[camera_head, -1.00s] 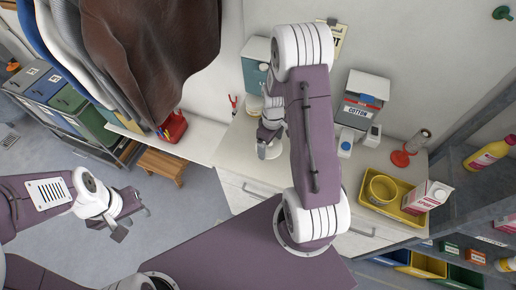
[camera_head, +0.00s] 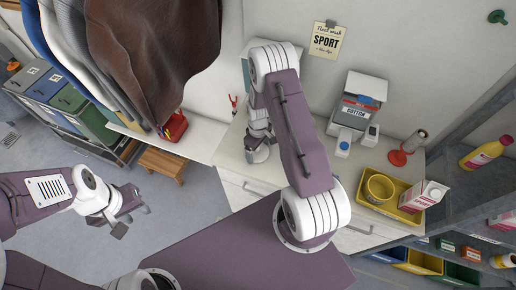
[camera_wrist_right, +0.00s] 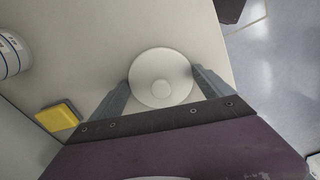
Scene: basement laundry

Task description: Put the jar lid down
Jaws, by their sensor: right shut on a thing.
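The jar lid (camera_wrist_right: 150,66) is a round white disc with a small knob. In the right wrist view it sits between the two grey fingers of my right gripper (camera_wrist_right: 161,88), which is shut on it. In the head view the lid (camera_head: 258,154) shows as a pale disc below my right wrist, over the white countertop (camera_head: 228,157). I cannot tell whether the lid touches the counter. My left gripper (camera_head: 130,214) is empty and open, over the floor at the left.
A yellow block (camera_wrist_right: 57,116) lies on the counter near the lid. Clothes (camera_head: 150,50) hang at the upper left.

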